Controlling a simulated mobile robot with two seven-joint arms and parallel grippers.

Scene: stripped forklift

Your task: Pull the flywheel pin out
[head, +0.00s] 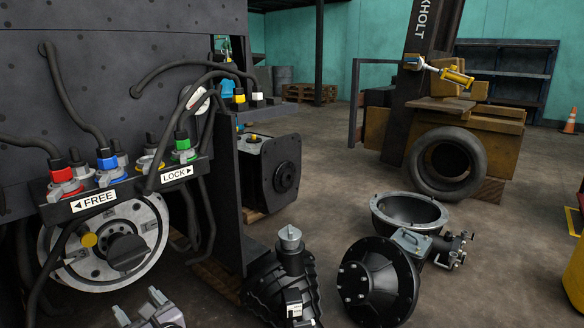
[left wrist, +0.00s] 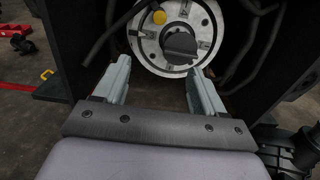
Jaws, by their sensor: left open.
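The flywheel (head: 62,250) is a grey metal disc under the FREE/LOCK panel at the left of the head view. A yellow round head, which looks like the flywheel pin (head: 89,240), sits on its face, left of a black hub (head: 127,250). The pin's shaft is hidden. My left gripper (head: 138,303) is low in front of the flywheel, open and empty, apart from the pin. In the left wrist view, the flywheel (left wrist: 148,45) and yellow pin head (left wrist: 160,17) lie beyond the open fingers (left wrist: 160,68). My right gripper is not in view.
The panel (head: 130,188) with coloured connectors and black hoses (head: 190,215) hangs above and beside the flywheel. A dark upright plate (head: 228,200) stands to its right. Black housings (head: 378,280) lie on the floor. Open floor lies farther back.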

